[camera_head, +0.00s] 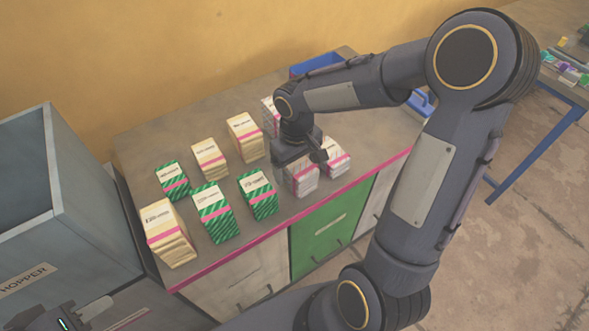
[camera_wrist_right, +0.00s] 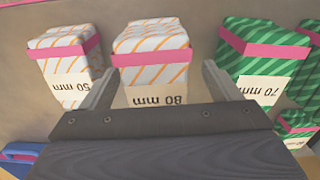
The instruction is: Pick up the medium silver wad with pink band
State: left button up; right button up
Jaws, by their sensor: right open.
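Two silver wads with pink bands and fine stripes stand at the front right of the bench: one marked 80 mm (camera_wrist_right: 150,45) and one marked 50 mm (camera_wrist_right: 62,58). In the head view they are the left one (camera_head: 302,180) and the right one (camera_head: 337,160). A third silver wad (camera_head: 268,108) stands further back, partly hidden by my arm. My right gripper (camera_head: 308,157) is open above the front pair. In the right wrist view its fingers (camera_wrist_right: 160,84) are spread, with the 80 mm wad between them in the picture; contact is unclear. My left gripper (camera_head: 108,312) is partly cut off at bottom left.
Green striped wads (camera_head: 212,212) and cream wads (camera_head: 168,235) stand on the grey bench (camera_head: 130,150), close by on the left. A blue bin (camera_head: 305,66) is at the back. The hopper (camera_head: 62,200) is at left. A second table stands far right.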

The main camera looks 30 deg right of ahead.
jog(key=f, duration=0.4)
jog(key=shift+d, duration=0.2)
jog(key=c, duration=1.1)
